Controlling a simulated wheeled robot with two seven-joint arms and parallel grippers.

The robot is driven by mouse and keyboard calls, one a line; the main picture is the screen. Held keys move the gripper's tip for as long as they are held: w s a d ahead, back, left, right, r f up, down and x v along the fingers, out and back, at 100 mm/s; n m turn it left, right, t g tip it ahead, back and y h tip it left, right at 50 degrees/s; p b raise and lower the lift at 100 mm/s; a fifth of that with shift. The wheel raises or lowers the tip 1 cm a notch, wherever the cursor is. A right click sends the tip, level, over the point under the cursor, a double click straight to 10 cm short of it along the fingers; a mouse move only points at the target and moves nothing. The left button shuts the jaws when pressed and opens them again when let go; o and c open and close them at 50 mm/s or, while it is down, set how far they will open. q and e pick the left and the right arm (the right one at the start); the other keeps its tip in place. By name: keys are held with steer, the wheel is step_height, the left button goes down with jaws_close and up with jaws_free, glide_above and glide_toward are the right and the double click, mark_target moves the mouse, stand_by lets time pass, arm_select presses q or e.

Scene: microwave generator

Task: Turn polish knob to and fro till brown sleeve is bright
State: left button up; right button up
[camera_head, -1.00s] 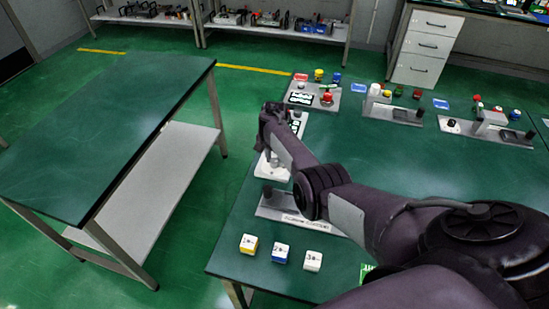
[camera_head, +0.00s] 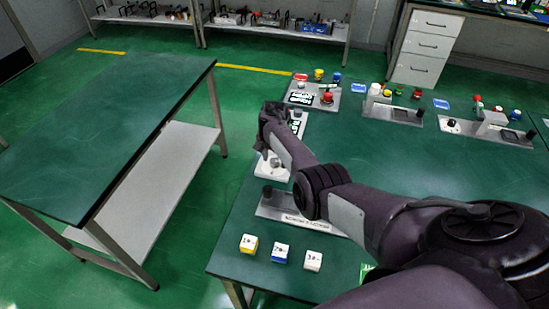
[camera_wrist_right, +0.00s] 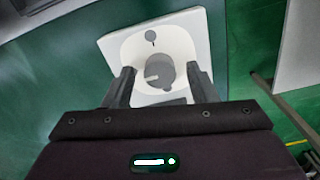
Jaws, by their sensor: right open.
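In the right wrist view, a round grey knob (camera_wrist_right: 160,74) with a pale pointer mark sits on a white plate (camera_wrist_right: 118,46). A small dark round mark is on the plate beyond the knob. My right gripper (camera_wrist_right: 158,78) is open, with one finger on each side of the knob; I cannot tell whether either finger touches it. In the head view my right gripper (camera_head: 270,114) is over a white-topped panel (camera_head: 272,172) near the table's left edge, partly hidden by my arm. I cannot make out a brown sleeve. My left gripper is out of view.
Cubes with yellow, blue and white sides (camera_head: 248,244) stand on the green table's near left part. A grey fixture (camera_head: 278,212) lies behind them, partly under my arm. Other panels with coloured buttons (camera_head: 327,98) stand farther back. A separate green table (camera_head: 100,130) is at left.

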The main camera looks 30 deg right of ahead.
mark_target(275, 160)
step_height(275, 160, up, 8)
steer(key=shift+f, duration=0.2)
stand_by(0.5)
steer(key=shift+d, duration=0.1)
